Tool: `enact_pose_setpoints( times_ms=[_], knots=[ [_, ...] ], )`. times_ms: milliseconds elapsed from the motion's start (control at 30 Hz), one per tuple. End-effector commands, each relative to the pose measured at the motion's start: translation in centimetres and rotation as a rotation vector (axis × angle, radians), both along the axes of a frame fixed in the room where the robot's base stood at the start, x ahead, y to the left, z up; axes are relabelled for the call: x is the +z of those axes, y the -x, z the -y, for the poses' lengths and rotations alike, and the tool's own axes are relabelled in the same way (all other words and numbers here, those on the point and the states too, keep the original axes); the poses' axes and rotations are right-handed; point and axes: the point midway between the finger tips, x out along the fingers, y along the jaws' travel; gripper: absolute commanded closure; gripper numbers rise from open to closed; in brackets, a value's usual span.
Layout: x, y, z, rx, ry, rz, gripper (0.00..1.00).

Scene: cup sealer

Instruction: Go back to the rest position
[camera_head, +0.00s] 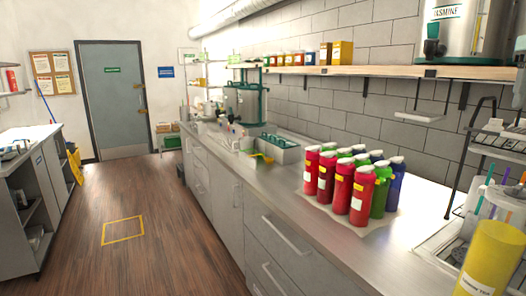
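My gripper and arm are not in view. A yellow outlined rectangle (124,230) is marked on the dark wooden floor, left of the long counter. I cannot tell whether it has to do with the rest position. No cup sealer can be made out with certainty.
The long steel counter (283,205) runs along the right, holding several red, green and blue bottles (340,183). A yellow container (489,262) stands near at lower right. A second counter (30,165) stands left. The floor between (160,195) is clear toward the grey door (113,98).

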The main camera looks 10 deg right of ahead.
Motion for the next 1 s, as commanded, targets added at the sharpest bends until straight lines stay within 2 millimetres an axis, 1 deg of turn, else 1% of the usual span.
enact_pose_setpoints(
  times_ms=[67,167,200,267,300,367,400,467,500,567,600,667,700,767,800,867,900,1000],
  knots=[
    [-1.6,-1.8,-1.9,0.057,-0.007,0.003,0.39],
    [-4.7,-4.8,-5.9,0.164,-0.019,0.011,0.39],
    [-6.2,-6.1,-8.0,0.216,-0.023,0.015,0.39],
    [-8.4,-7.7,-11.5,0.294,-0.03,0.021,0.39],
    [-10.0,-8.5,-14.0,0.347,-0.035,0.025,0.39],
    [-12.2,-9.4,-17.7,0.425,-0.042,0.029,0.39],
    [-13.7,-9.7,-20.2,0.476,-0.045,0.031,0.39],
    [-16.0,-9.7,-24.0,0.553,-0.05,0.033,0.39],
    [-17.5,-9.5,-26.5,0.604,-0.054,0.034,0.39],
    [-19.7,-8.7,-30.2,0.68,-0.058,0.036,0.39],
    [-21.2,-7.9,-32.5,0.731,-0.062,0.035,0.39],
    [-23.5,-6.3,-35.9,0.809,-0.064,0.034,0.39],
    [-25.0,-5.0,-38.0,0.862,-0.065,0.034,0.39],
    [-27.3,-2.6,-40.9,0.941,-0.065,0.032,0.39],
    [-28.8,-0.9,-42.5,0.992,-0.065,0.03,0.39],
    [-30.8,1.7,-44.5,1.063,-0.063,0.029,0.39],
    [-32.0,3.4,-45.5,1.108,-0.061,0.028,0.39],
    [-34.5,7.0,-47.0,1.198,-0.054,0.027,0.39]
  ],
)
